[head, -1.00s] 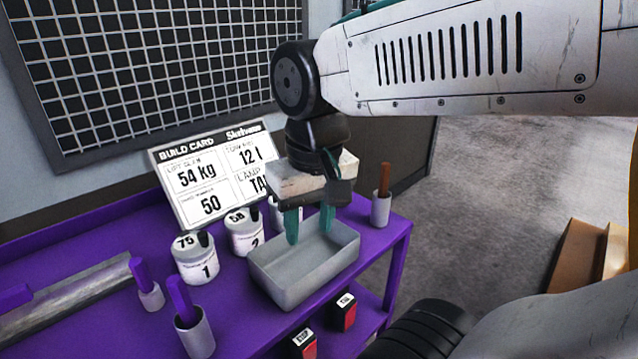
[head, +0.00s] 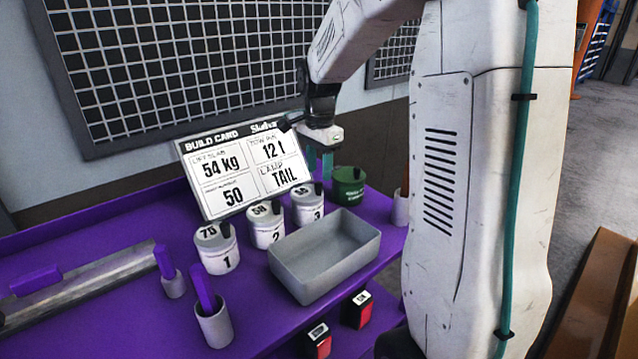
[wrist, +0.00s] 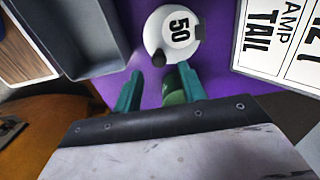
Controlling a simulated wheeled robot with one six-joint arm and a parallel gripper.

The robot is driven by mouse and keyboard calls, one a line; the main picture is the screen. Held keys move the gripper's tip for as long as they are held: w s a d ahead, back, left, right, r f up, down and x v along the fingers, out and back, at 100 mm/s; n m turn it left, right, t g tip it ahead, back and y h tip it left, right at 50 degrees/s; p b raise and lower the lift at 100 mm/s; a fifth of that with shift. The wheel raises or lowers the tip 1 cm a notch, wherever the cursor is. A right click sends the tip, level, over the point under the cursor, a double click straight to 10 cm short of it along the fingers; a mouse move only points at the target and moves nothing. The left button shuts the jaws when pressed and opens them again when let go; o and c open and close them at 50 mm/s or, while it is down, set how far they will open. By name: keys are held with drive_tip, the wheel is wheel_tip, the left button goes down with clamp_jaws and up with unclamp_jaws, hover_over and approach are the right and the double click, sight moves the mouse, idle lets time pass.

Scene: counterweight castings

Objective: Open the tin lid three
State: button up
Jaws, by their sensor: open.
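Tin three (head: 308,208) is a white tin at the right end of a row of numbered tins on the purple bench, with its lid on. In the wrist view its round white lid (wrist: 172,30) is marked 50 and has a dark tab (wrist: 158,66) on the near edge. My gripper (head: 319,164) has teal fingers and hangs just behind and above tin three. In the wrist view the open, empty gripper (wrist: 160,78) points toward the tab, which lies just beyond and between its fingertips; contact cannot be told.
Tin one (head: 216,248) and tin two (head: 265,225) stand left of tin three. A green tin (head: 349,188) stands close on its right. A grey tray (head: 300,290) lies in front. The build card (head: 243,170) leans behind. Purple-handled tools stand in holders at the left.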

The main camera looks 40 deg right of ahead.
sight(319, 182)
wheel_tip(319, 182, down, 5)
idle(0.3)
clamp_jaws()
